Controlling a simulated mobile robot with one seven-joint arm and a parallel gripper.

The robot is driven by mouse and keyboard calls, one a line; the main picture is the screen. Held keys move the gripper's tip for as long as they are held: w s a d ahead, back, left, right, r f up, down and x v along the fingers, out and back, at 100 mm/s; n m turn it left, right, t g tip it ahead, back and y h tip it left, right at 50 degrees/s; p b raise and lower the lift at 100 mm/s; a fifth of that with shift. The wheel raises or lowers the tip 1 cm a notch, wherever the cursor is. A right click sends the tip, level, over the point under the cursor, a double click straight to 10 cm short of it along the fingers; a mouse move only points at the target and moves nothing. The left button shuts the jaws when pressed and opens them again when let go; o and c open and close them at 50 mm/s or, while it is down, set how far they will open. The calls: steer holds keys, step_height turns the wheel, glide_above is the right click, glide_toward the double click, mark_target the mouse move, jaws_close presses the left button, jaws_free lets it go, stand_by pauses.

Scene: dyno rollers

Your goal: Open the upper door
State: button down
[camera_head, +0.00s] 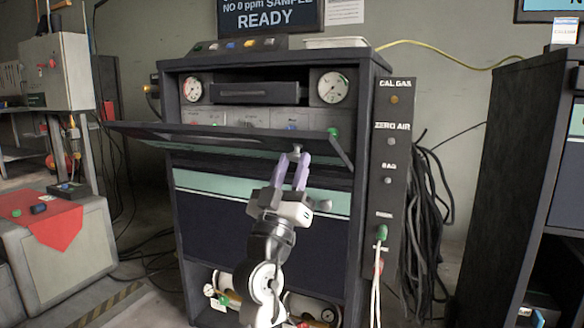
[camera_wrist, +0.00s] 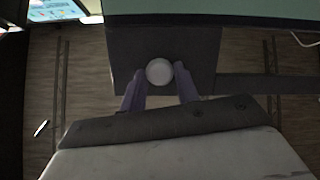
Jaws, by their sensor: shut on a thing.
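The upper door (camera_head: 215,134) is a dark flat panel on the cabinet. It stands swung out from the cabinet front and shows nearly edge-on, with gauges and a row of controls visible above it. Its small round knob (camera_head: 297,149) is near its right part; the pale knob also shows in the wrist view (camera_wrist: 159,72). My gripper (camera_head: 295,167) reaches up from below, its purple fingers on either side of the knob. In the wrist view the fingers (camera_wrist: 160,90) are shut on the knob. The door's hinge line is hard to make out.
The lower door (camera_head: 255,220) with a teal band is closed behind my arm. A side panel (camera_head: 391,160) with labelled ports and hanging cables stands right of the door. Another dark cabinet (camera_head: 510,170) is farther right. A bench with a red cloth (camera_head: 50,222) is at left.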

steer(key=c, duration=1.2)
jaws_free()
steer(key=shift+w+d+f, duration=0.1)
steer(key=shift+w+f, duration=0.3)
steer(key=shift+f, duration=0.05)
steer(key=shift+o, duration=0.7)
steer(key=shift+r, duration=0.1)
steer(key=shift+s+r, duration=0.1)
steer(key=shift+s, duration=0.05)
steer(key=shift+r, duration=0.25)
step_height(320, 180, up, 20)
steer(key=p, duration=0.6)
steer(key=shift+f+p, duration=0.25)
steer(key=shift+p, duration=0.05)
